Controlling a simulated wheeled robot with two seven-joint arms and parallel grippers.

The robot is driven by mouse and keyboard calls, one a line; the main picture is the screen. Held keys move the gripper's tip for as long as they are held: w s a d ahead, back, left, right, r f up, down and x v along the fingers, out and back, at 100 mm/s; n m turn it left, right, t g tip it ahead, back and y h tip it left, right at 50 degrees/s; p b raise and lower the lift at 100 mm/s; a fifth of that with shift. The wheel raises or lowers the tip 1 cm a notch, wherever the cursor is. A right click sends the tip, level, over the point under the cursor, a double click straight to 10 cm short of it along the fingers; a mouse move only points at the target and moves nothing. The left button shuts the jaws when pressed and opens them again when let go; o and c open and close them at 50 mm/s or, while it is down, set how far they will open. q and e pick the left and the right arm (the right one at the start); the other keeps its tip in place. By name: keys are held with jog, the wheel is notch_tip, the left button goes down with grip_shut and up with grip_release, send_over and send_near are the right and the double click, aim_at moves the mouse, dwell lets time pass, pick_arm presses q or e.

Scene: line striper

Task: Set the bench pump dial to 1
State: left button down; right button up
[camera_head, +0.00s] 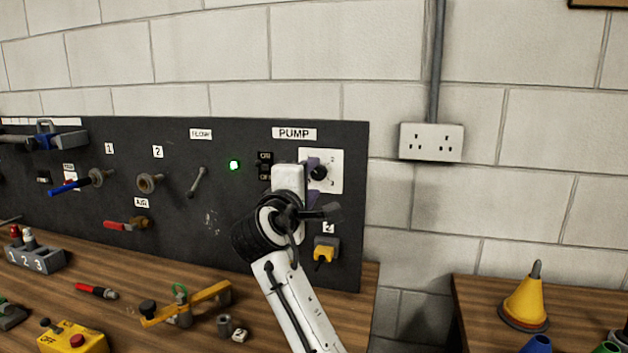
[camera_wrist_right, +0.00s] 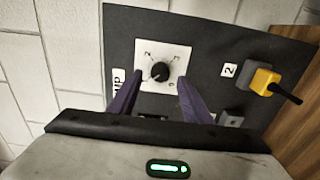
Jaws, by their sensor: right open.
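The pump dial (camera_head: 319,173) is a round black knob on a white square plate (camera_head: 334,158), under the PUMP label on the dark panel. In the right wrist view the dial (camera_wrist_right: 159,72) shows with small marks around it on the plate (camera_wrist_right: 178,55). The marks and the pointer are too small to read surely. My right gripper (camera_head: 313,181) is at the dial's plate, its purple fingers apart. In the right wrist view the gripper (camera_wrist_right: 158,100) is open, one finger to each side below the dial, with nothing between the tips. My left gripper is not in view.
A black ON/OFF switch (camera_head: 265,165) is left of the plate. A yellow connector (camera_head: 324,249) marked 2 is below it. A lit green lamp (camera_head: 234,165) and a flow lever (camera_head: 197,182) are further left. Several tools lie on the wooden bench (camera_head: 120,265).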

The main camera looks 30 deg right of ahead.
jog(key=b+v, duration=0.1)
jog(key=v, duration=0.6)
jog(key=shift+a, duration=0.15)
jog(key=shift+s+f, duration=0.1)
jog(key=shift+s, duration=0.05)
